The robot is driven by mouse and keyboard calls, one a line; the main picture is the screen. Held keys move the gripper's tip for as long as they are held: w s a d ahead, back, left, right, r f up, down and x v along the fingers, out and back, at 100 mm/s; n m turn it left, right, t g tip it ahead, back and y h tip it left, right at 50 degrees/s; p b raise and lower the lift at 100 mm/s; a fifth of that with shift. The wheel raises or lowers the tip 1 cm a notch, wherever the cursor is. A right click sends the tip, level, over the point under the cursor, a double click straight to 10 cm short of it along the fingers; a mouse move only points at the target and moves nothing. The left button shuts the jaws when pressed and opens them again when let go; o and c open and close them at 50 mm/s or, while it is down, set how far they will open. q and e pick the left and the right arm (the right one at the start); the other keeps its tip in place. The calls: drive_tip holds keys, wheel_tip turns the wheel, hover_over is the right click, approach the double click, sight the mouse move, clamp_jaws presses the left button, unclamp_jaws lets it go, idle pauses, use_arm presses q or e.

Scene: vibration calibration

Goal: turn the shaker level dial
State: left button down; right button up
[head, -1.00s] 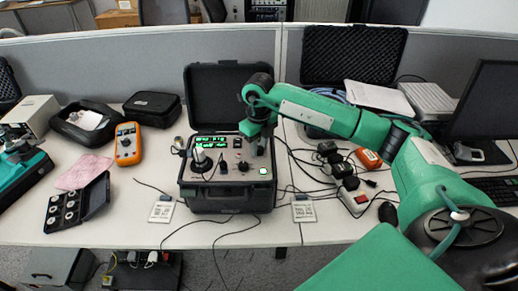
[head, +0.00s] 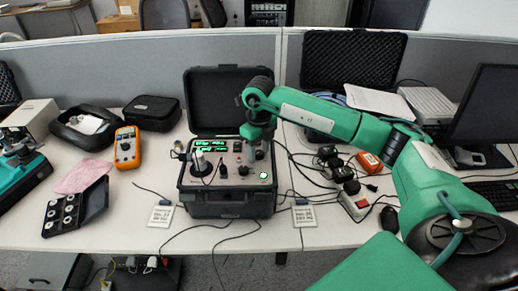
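The shaker is an open black case (head: 232,205) on the table, with its lid up at the back. Its panel has a lit green display (head: 210,146), a silver post on a dark base (head: 201,164), small black knobs and a lit green button (head: 264,176). One black knob (head: 243,170) shows at the panel's middle; I cannot read which dial is labelled level. My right gripper (head: 258,150) points down at the right part of the panel, close above or at a dial there. Its fingertips are small and dark, and what lies between them is hidden. My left gripper is not in view.
An orange multimeter (head: 127,148), a black pouch (head: 152,110) and an open sensor case (head: 76,208) lie to the left. Cables, adapters and a power strip (head: 355,204) crowd the right. Small cards (head: 161,215) lie in front. A monitor (head: 487,105) stands far right.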

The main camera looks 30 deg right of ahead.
sight(259, 152)
drive_tip(key=shift+r, duration=0.35)
use_arm(q)
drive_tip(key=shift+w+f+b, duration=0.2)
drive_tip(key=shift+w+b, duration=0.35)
drive_tip(key=shift+b, duration=0.25)
use_arm(e)
wheel_tip(259, 152, up, 13)
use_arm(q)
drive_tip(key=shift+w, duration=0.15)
